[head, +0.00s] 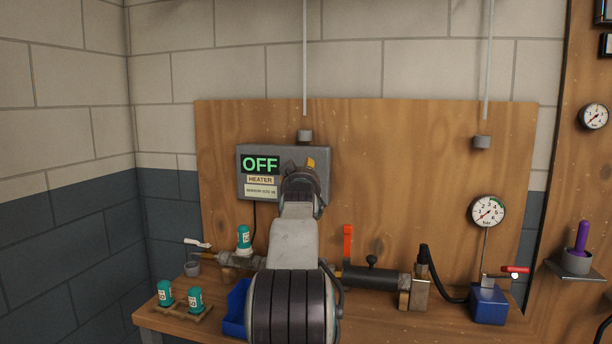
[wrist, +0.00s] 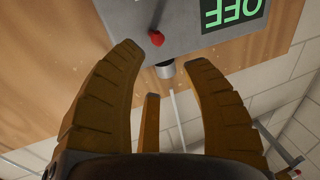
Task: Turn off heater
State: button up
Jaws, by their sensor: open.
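The heater control (head: 240,180) is a grey box on the wooden backboard. Its green display reads OFF, with a HEATER label below. In the wrist view the box (wrist: 185,22) is upside down at the top, with the OFF display at the top right. A red-tipped switch (wrist: 157,38) on the box shows between and just beyond my fingertips. My gripper (wrist: 164,58) is open and empty. In the head view my gripper (head: 300,167) covers the right part of the box and hides the switch. I cannot tell whether a finger touches the switch.
The bench below holds teal-capped canisters (head: 195,299), a blue bin (head: 235,307), a pipe with a red-handled valve (head: 348,243) and a blue block (head: 489,304). A gauge (head: 488,211) is at the right. The board above the box is mostly clear.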

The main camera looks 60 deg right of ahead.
jog(key=shift+n, duration=0.4)
jog(key=shift+f+p+x, duration=0.3)
jog(key=shift+p+x, duration=0.45)
jog(key=shift+x, duration=0.45)
jog(key=shift+f+p+x, duration=0.3)
jog(key=shift+p+x, duration=0.4)
jog(key=shift+x, duration=0.55)
jog(key=shift+f+p+x, duration=0.25)
jog(key=shift+p+x, duration=0.5)
jog(key=shift+x, duration=0.45)
jog(key=shift+o, duration=0.2)
jog(key=shift+w, duration=0.1)
grip_shut()
